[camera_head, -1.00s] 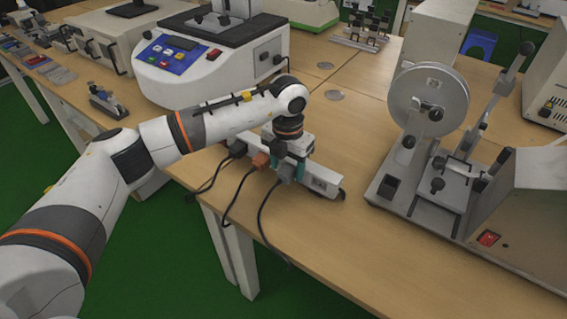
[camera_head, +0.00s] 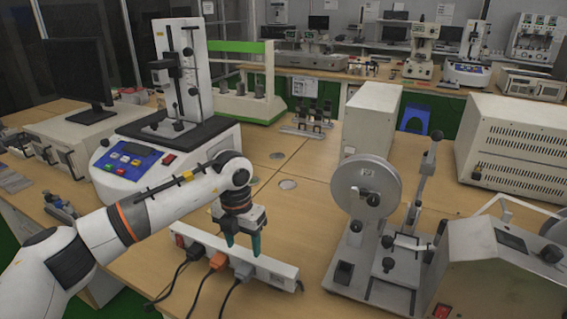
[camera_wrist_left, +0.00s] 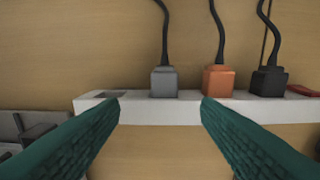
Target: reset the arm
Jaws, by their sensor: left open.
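My left gripper (camera_head: 243,249) is over the white power strip (camera_head: 276,276) on the wooden table. Its two green fingers point down, spread apart with nothing between them. The strip carries a black plug (camera_head: 194,252), an orange plug (camera_head: 217,262) and a grey plug (camera_head: 242,272), each with a cord. In the left wrist view the fingers (camera_wrist_left: 160,108) stand open, with the grey plug (camera_wrist_left: 163,82) beyond the gap between them. The orange plug (camera_wrist_left: 217,80) is just past the right fingertip, and the black plug (camera_wrist_left: 268,82) is farther right. My right gripper is not in view.
A white machine with coloured buttons (camera_head: 131,160) stands left of my arm. A grey device with a round disc (camera_head: 364,190) stands to the right. A beige box (camera_head: 371,118) and a small metal rack (camera_head: 308,120) are behind. The table between is mostly clear.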

